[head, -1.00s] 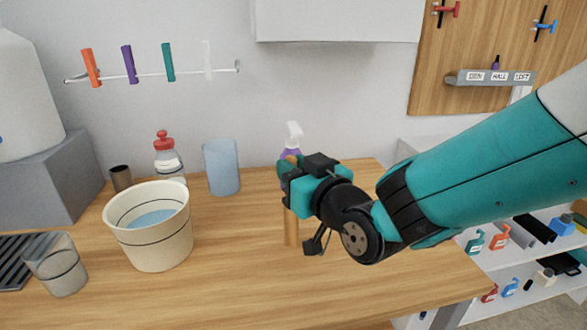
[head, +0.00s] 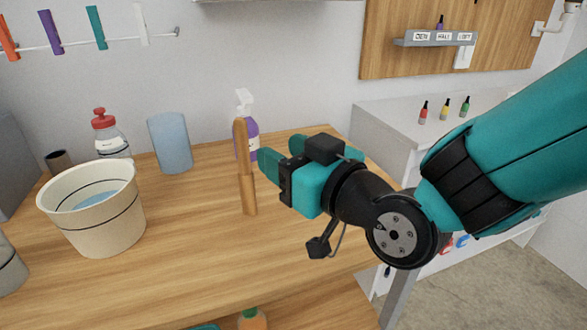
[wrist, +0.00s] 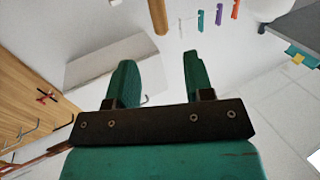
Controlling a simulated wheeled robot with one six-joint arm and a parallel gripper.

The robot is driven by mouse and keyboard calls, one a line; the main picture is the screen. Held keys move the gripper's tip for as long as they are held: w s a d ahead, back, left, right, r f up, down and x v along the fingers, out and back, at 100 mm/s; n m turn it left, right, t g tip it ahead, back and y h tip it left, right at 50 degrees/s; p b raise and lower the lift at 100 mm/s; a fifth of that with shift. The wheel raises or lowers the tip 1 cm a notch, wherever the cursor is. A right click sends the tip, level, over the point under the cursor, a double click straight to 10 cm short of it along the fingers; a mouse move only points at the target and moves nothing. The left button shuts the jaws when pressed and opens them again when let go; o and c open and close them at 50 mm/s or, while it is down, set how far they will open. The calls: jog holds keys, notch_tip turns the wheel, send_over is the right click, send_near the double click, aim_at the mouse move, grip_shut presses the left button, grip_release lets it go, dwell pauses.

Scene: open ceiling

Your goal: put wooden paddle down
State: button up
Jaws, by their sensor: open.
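The wooden paddle (head: 248,190) stands upright on the wooden counter (head: 190,240), in front of a purple spray bottle in the head view. My gripper (head: 266,163) is just to the right of the paddle, with its green fingers pointing toward the paddle's side. In the wrist view my gripper (wrist: 158,62) has its two fingers spread, with nothing between them. A piece of the paddle (wrist: 158,15) shows at the top edge there, beyond the fingertips. The paddle appears clear of the fingers.
A cream bucket (head: 95,225) and a blue cup (head: 170,145) stand left of the paddle. The spray bottle (head: 252,140) is close behind it. A white red-capped bottle (head: 110,140) is near the wall. The counter front is clear.

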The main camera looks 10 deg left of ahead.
jog(key=shift+v, duration=0.95)
jog(key=s+d+f+m+g+h, duration=0.2)
jog(key=s+d+g+h, duration=0.3)
jog(key=d, duration=0.6)
jog(key=s+d+f+m+g+h, duration=0.1)
jog(key=s+d+f+g+h, duration=0.2)
jog(key=s+d+g+h, duration=0.2)
jog(key=s+d, duration=0.3)
jog(key=d, duration=0.3)
jog(key=shift+d+m+g, duration=0.2)
jog(key=shift+m+g, duration=0.1)
jog(key=shift+m, duration=0.1)
jog(key=shift+s, duration=0.1)
notch_tip(320, 180, up, 10)
jog(key=p, duration=1)
jog(key=shift+r, duration=0.15)
